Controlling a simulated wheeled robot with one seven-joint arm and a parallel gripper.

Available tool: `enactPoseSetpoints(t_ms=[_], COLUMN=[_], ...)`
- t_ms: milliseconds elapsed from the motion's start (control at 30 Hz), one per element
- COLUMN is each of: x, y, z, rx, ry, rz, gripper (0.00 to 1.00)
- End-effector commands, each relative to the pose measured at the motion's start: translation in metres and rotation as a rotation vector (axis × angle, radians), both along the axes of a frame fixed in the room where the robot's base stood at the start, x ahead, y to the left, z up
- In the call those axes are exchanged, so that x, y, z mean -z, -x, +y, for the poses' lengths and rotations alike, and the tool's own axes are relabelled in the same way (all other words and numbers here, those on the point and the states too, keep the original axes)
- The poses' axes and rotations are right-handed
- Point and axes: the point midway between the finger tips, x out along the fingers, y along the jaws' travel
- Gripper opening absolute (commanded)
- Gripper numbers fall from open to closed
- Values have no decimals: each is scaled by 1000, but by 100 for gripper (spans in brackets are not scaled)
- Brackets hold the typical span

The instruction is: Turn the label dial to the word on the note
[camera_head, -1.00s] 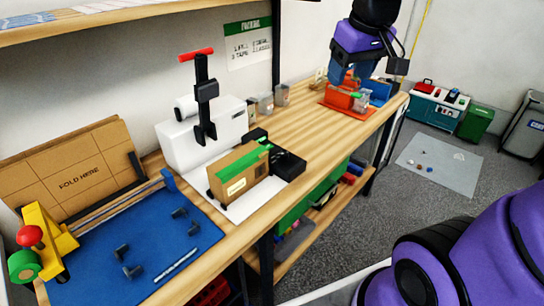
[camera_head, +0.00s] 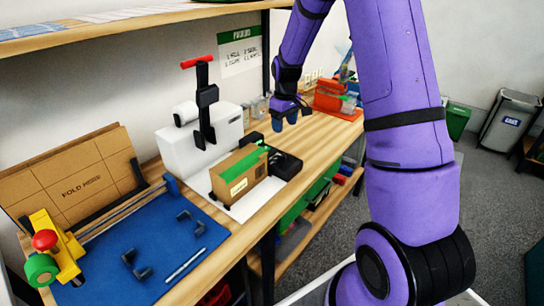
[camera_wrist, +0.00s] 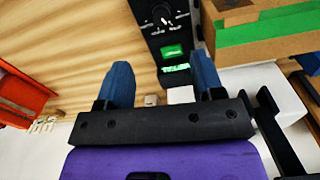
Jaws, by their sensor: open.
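The label dial (camera_wrist: 163,17) is a dark round knob with a pale pointer at the top of the wrist view. It sits on a black box (camera_wrist: 147,28) with a green button (camera_wrist: 172,51) and a lit green strip below it. The words around the dial are too small to read. The black box also shows in the head view (camera_head: 287,166), beside a carton. My gripper (camera_wrist: 162,78) is open and empty, its blue fingers pointing at the box and apart from the dial. In the head view my gripper (camera_head: 291,114) hangs above the bench behind the box. I cannot identify the note.
The taped carton (camera_head: 238,176) stands left of the black box. A white machine with a red-handled press (camera_head: 199,140) stands behind. A blue mat (camera_head: 150,240) lies front left. A packing sign (camera_head: 241,50) hangs on the wall.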

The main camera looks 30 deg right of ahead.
Motion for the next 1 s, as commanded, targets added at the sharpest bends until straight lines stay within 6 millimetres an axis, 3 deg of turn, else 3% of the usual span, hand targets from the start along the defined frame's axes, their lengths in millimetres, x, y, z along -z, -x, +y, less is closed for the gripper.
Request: enactPoseSetpoints(t_ms=[100, 367, 800, 1000], x=[19, 40, 112, 129], y=[-5, -7, -7, -7], z=[-7, -9, -9, -9], rx=[-7, -13, -11, -11], ry=[-4, -5, -6, -5], rz=[16, 22, 22, 20], gripper=[61, 61, 61, 61])
